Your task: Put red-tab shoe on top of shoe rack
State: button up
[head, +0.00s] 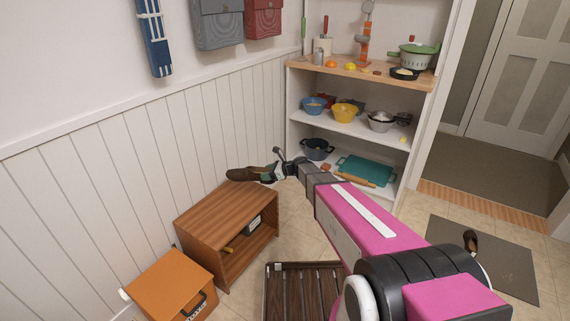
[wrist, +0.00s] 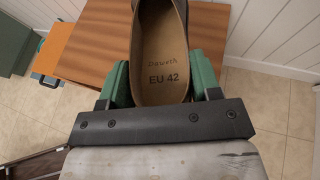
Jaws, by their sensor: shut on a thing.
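My gripper (head: 274,172) is shut on the heel end of a brown shoe (head: 243,174). In the wrist view the green fingers press both sides of the shoe (wrist: 160,50), and its tan insole reads "EU 42". Its toe is cut off there, and no red tab shows in either view. The shoe is over the far part of a low brown wooden unit (head: 215,207); I cannot tell whether it touches the top. A dark slatted rack (head: 300,288) stands at the bottom centre, partly behind my arm. I cannot tell which of these is the shoe rack.
An orange box (head: 165,283) stands left of the wooden unit. A white shelf (head: 345,128) with bowls and pots is at the back. Another shoe (head: 470,241) is on a grey mat (head: 505,262) at right. A panelled wall (head: 120,180) closes the left side.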

aim_at(257, 180)
jog(key=shift+n+g, duration=0.3)
jog(key=shift+g, duration=0.1)
jog(key=a+f, duration=0.2)
jog(key=w+a+f, duration=0.1)
jog(key=a+f, duration=0.2)
jog(key=shift+f, duration=3.3)
jog(key=shift+f, duration=0.55)
jog(key=o, duration=1.2)
jog(key=shift+d, duration=0.1)
